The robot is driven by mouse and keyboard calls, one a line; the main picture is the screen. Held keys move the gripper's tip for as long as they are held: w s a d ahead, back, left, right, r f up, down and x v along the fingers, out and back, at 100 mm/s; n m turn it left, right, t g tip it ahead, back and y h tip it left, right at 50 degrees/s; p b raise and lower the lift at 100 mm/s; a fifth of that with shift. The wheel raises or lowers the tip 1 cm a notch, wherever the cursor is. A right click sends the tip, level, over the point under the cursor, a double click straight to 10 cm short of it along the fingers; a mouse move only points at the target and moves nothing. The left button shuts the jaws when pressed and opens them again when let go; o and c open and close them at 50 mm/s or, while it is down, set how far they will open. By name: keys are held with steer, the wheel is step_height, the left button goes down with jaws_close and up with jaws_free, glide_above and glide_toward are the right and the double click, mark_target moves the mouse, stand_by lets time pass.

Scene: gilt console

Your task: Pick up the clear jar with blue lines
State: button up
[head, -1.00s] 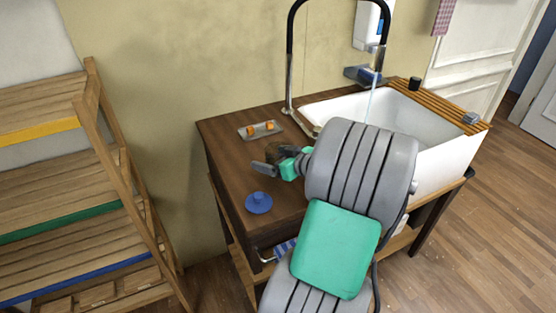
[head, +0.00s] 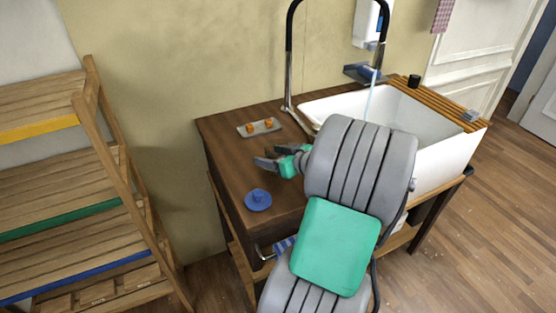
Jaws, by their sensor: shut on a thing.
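My gripper (head: 266,157) is over the left part of the dark wooden counter (head: 228,160), between the small tray and the blue dish. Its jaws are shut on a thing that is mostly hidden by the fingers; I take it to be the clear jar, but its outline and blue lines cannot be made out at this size. Whether it touches the counter cannot be told.
A blue dish (head: 257,207) with a raised middle stands in front of my gripper. A grey tray (head: 245,132) with orange pieces lies behind. The tap (head: 289,75) runs into the white sink (head: 435,147). A black cup (head: 414,81) and grey item (head: 471,115) sit on slats.

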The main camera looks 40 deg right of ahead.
jaws_close()
steer(key=shift+r, duration=0.1)
